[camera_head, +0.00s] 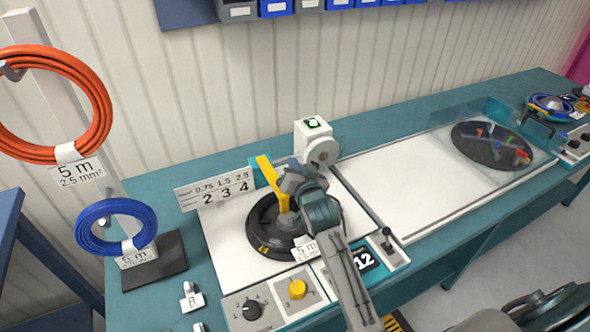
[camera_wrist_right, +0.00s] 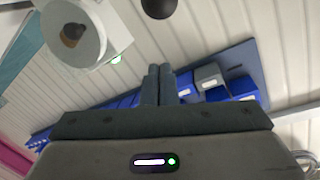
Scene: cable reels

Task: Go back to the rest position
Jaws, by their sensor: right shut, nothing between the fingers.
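My right arm (camera_head: 343,270) reaches in from the bottom of the head view over the bench. Its gripper (camera_head: 296,180) is above the black reel (camera_head: 262,222) and beside the yellow lever (camera_head: 268,175), overlapping them in the picture; I cannot tell the exact gap. In the right wrist view the two fingers (camera_wrist_right: 158,72) are together with nothing between them, pointing toward the wall and blue bins (camera_wrist_right: 215,92). My left gripper is not in view.
A white machine head (camera_head: 312,135) stands behind the gripper. Orange cable (camera_head: 95,95) and blue cable (camera_head: 85,235) coils hang on a stand at left. A dark disc (camera_head: 490,145) lies at right behind a clear guard. The white panel (camera_head: 410,170) between is mostly bare.

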